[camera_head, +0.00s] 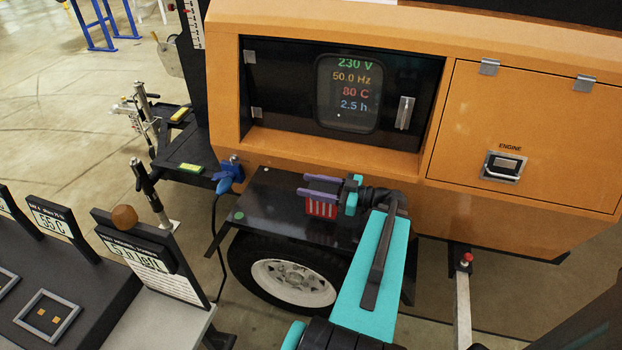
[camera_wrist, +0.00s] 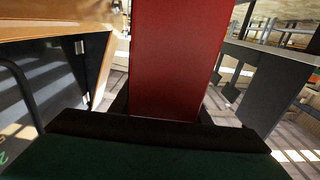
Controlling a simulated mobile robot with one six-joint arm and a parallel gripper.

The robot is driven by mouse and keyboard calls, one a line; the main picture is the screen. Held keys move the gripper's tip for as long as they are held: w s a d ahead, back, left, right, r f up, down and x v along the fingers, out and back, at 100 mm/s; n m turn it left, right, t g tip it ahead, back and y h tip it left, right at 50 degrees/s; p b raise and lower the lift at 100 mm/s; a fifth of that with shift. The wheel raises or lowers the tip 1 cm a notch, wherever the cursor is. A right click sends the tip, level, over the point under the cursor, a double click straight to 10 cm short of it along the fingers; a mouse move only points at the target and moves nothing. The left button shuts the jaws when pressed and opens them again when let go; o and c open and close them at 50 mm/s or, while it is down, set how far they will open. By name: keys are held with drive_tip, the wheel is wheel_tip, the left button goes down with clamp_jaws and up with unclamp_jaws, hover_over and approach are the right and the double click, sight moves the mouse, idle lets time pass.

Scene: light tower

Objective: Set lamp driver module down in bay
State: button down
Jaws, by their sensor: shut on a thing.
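My gripper (camera_head: 304,185), with purple fingers, is shut on a red ribbed block, which I take for the lamp driver module (camera_head: 321,208). In the head view the module hangs below the fingers, in front of the orange cabinet and over the black fender; I cannot tell whether it touches the fender. In the wrist view the red module (camera_wrist: 172,60) fills the middle, and its far end is out of sight. A grey square frame (camera_head: 47,316) with two small gold pads lies on the dark bench at lower left; I cannot tell whether it is the bay.
The orange cabinet (camera_head: 490,220) has a recessed black panel with a lit display (camera_head: 350,93). The black fender (camera_head: 262,205) covers a wheel. A bench sign (camera_head: 150,255) with an orange knob, a blue plug (camera_head: 225,183) and its cable stand left of my arm.

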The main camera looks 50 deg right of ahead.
drive_tip(key=shift+s+a+r+p, duration=0.2)
drive_tip(key=shift+a+r+p, duration=0.1)
drive_tip(key=shift+p, duration=0.85)
drive_tip(key=s+a+p, duration=0.7)
drive_tip(key=p, duration=0.5)
drive_tip(key=shift+s+a+r, duration=0.25)
drive_tip(key=shift+r, duration=0.05)
drive_tip(key=shift+w, duration=0.1)
